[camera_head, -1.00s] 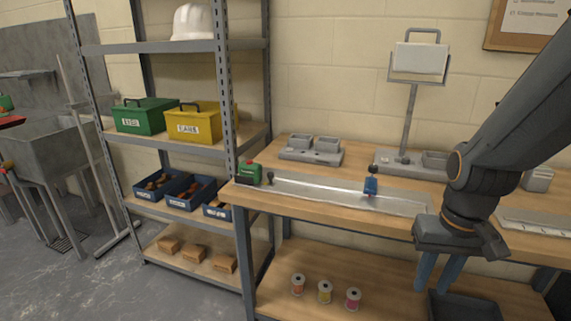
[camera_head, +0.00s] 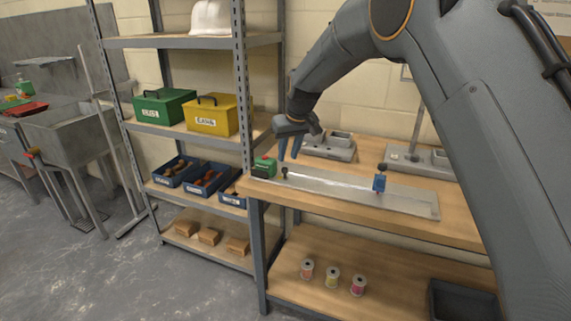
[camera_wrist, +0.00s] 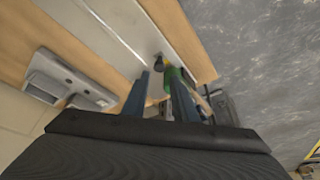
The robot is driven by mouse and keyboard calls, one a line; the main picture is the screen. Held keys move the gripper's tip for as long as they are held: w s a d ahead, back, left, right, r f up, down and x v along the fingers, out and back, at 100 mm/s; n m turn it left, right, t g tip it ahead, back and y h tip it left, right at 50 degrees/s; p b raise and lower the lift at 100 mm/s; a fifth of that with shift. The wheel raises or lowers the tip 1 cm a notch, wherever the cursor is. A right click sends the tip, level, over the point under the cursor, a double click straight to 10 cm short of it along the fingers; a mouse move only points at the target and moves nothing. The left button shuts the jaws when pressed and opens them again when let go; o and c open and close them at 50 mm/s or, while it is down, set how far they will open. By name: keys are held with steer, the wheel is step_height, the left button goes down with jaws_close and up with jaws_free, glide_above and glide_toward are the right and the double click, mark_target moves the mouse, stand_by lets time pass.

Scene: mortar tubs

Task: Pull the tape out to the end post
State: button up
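The green tape case (camera_head: 264,167) sits at the left end of a long metal strip (camera_head: 340,187) on the bench. A small dark knob (camera_head: 285,172) stands just right of it. A blue post with a dark top (camera_head: 380,182) stands toward the strip's right part; I cannot tell if it is the end post. My gripper (camera_head: 288,158) is open and empty, fingers down, above the left end near the green case. In the wrist view the green case (camera_wrist: 173,78) shows beyond the two finger tips (camera_wrist: 158,78), partly hidden by one finger. I see no pulled-out tape clearly.
A grey block fixture (camera_head: 328,147) stands behind the strip, close to my gripper. The metal shelf (camera_head: 247,120) with yellow (camera_head: 212,118) and green boxes (camera_head: 162,108) rises left of the bench. Several small spools (camera_head: 332,277) stand on the lower bench shelf.

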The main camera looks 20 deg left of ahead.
mark_target(285, 169)
steer(key=shift+p+x, duration=0.85)
steer(key=shift+x, duration=2.4)
steer(key=shift+d, duration=0.1)
jaws_close()
